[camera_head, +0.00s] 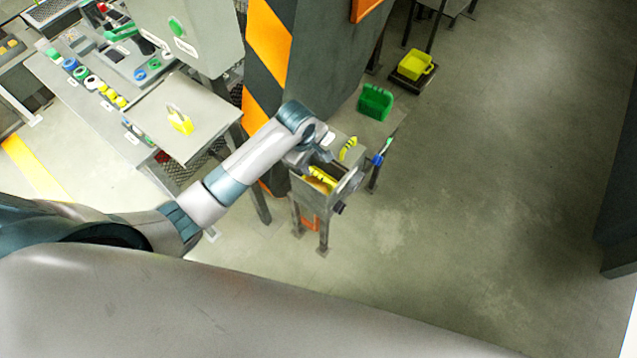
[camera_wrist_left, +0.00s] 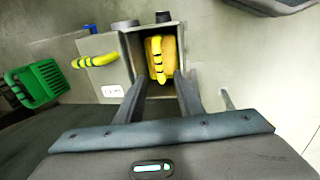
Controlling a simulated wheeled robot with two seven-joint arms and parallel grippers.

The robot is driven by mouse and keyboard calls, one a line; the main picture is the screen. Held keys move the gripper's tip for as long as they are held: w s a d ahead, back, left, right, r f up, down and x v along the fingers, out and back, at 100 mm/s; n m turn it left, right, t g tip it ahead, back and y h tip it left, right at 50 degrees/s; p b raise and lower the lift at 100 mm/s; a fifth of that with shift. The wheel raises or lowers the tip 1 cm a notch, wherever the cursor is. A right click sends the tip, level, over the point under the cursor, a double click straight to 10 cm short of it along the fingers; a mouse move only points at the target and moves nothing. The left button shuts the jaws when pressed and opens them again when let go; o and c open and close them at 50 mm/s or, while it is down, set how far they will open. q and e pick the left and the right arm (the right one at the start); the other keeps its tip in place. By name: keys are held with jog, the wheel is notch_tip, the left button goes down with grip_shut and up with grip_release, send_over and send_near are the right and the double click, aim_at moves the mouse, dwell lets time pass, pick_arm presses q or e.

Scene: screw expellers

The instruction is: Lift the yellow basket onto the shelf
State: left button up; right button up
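A yellow open-topped basket (camera_head: 412,65) stands on a dark low platform at the top right of the head view, well away from my left gripper. My left gripper (camera_head: 327,168) is over a grey metal box. In the left wrist view its two fingers (camera_wrist_left: 160,92) are apart, at the box's opening. Inside the box is a yellow-orange piece (camera_wrist_left: 153,49) with a yellow-and-black striped handle, lined up between the fingers; contact cannot be told. I cannot tell which surface is the shelf.
A green basket (camera_head: 375,101) sits beside the metal box, also in the left wrist view (camera_wrist_left: 38,83). A second striped handle (camera_head: 348,148) is on the box's top. A striped pillar (camera_head: 270,60) stands behind my arm. The floor at right is clear.

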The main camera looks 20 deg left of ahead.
aim_at(317, 174)
pick_arm(q)
jog(key=shift+w+d+f, duration=0.1)
jog(key=shift+w+f, duration=0.05)
jog(key=shift+f, duration=0.7)
jog(key=shift+w+d+f, duration=0.1)
jog(key=shift+w+f, duration=0.1)
jog(key=shift+f, duration=0.7)
jog(key=shift+w+f, duration=0.15)
jog(key=shift+f, duration=0.7)
jog(key=shift+w+d+f+p, duration=0.1)
jog(key=shift+w+f+p, duration=0.1)
jog(key=shift+f, duration=0.65)
jog(key=shift+w+d+f+p, duration=0.1)
jog(key=shift+w+f+p, duration=0.05)
jog(key=shift+f, duration=0.65)
jog(key=shift+w+f+p, duration=0.15)
jog(key=shift+w+f, duration=0.05)
jog(key=shift+f, duration=0.65)
grip_shut()
